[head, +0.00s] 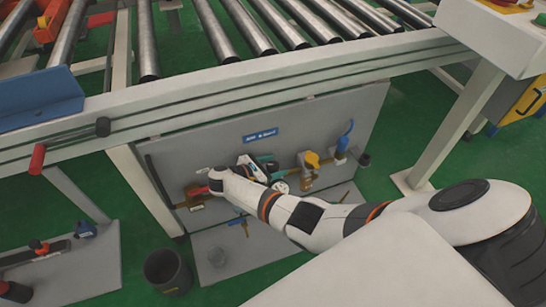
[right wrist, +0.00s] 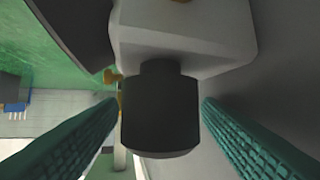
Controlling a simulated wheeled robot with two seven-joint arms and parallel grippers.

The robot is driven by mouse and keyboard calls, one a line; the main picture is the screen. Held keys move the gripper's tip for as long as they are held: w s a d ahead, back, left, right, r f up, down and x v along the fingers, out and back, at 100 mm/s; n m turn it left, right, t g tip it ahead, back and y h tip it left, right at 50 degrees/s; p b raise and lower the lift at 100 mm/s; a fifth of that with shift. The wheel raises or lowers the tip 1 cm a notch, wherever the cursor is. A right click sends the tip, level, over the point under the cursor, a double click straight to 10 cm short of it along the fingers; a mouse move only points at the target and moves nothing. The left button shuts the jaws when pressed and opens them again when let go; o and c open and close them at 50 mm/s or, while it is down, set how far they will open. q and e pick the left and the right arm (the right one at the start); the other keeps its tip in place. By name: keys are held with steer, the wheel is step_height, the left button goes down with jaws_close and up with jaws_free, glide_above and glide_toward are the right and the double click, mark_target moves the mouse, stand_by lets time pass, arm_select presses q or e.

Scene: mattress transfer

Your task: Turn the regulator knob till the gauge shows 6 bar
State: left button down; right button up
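The regulator knob (right wrist: 160,115) is a black cylinder below a pale housing (right wrist: 190,35) in the right wrist view. My right gripper (right wrist: 160,130) is open, with one teal ridged finger on each side of the knob and a visible gap on both sides. In the head view my right gripper (head: 262,167) is at the grey panel (head: 352,112) under the conveyor, and it and my arm hide the knob there. A small round white face (head: 281,187), seemingly the gauge, shows just below the gripper; its reading is too small to make out. My left gripper is not in view.
On the panel, a red-handled brass valve (head: 194,193) is to the left, and a yellow-topped fitting (head: 311,160) and a blue fitting (head: 345,136) are to the right. The conveyor's frame (head: 270,75) runs above. A dark bin (head: 168,272) stands on the floor.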

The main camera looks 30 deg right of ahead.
mark_target(268, 167)
steer(key=shift+a, duration=0.15)
steer(key=shift+a+r, duration=0.2)
steer(key=shift+a, duration=0.15)
steer(key=p+v, duration=0.1)
steer(key=v, duration=0.2)
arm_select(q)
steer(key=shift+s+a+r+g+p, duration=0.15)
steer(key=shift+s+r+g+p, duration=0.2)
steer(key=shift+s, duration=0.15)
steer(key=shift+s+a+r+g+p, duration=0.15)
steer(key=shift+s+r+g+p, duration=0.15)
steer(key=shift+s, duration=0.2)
arm_select(e)
steer(key=v, duration=0.8)
steer(key=shift+s, duration=0.1)
